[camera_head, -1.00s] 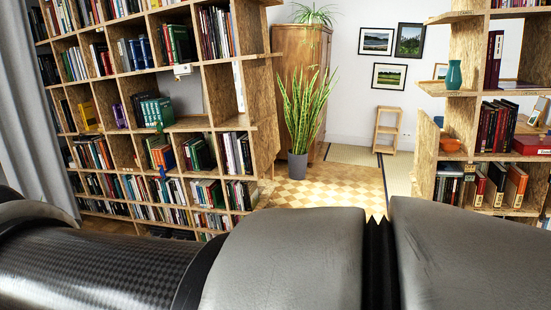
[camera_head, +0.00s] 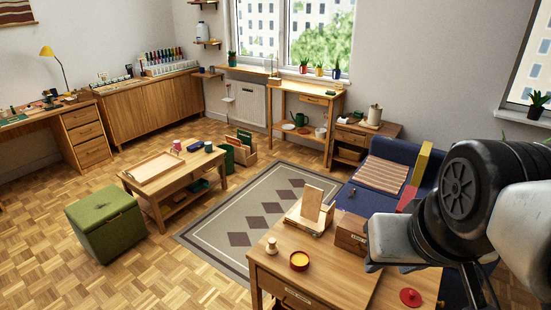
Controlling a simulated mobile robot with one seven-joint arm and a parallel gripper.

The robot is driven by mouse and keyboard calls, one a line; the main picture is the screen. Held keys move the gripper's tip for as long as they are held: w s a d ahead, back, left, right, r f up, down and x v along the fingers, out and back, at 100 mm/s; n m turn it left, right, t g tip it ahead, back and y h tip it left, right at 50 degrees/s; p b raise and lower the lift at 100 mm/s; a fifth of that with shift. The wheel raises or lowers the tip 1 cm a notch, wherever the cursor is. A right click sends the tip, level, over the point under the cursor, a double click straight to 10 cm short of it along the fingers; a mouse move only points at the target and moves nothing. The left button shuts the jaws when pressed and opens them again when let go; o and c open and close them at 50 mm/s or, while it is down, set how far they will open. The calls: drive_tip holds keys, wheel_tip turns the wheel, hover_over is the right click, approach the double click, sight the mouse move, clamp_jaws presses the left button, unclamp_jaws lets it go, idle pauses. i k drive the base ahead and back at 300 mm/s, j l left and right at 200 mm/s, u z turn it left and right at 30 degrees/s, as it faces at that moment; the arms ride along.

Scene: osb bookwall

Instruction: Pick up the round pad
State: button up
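I cannot surely pick out the round pad. A small flat red round thing (camera_head: 410,297) with a raised middle lies on the near wooden table (camera_head: 268,284), at the lower right; it may be the pad. A round orange-rimmed dish (camera_head: 299,261) with a yellow inside stands further left on the same table. My arm comes in from the right edge, with a black round joint and pale links. Its pale end, perhaps my gripper (camera_head: 385,245), hangs over the table's right part, above the red thing in the picture. Its fingers cannot be made out.
A small pale figure (camera_head: 272,246), an open wooden box (camera_head: 308,217) and a brown box (camera_head: 351,232) stand on the near table. Behind are a blue sofa (camera_head: 388,152), a patterned rug (camera_head: 203,231), a low table (camera_head: 150,205) and a green pouf (camera_head: 105,223). Parquet floor is clear at lower left.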

sight(272, 249)
drive_tip(key=k+u, duration=0.15)
drive_tip(key=u, duration=0.35)
drive_tip(key=i+j+z, duration=0.3)
drive_tip(key=j, duration=0.3)
drive_tip(key=i+j+z, duration=0.15)
drive_tip(key=l+z, duration=0.35)
drive_tip(key=i+l+z, duration=0.15)
drive_tip(key=z, duration=0.2)
drive_tip(key=i+l+z, duration=0.1)
drive_tip(key=l+z, duration=0.25)
drive_tip(key=k+u, duration=0.15)
drive_tip(key=u, duration=0.25)
drive_tip(key=k+l+u, duration=0.1)
drive_tip(key=u, duration=0.25)
drive_tip(key=k+u, duration=0.15)
drive_tip(key=u, duration=0.25)
drive_tip(key=k+u, duration=0.15)
drive_tip(key=u, duration=0.2)
drive_tip(key=i+j+z, duration=0.35)
drive_tip(key=j, duration=0.35)
drive_tip(key=i+j+z, duration=0.2)
drive_tip(key=i+j, duration=0.05)
drive_tip(key=j, duration=0.1)
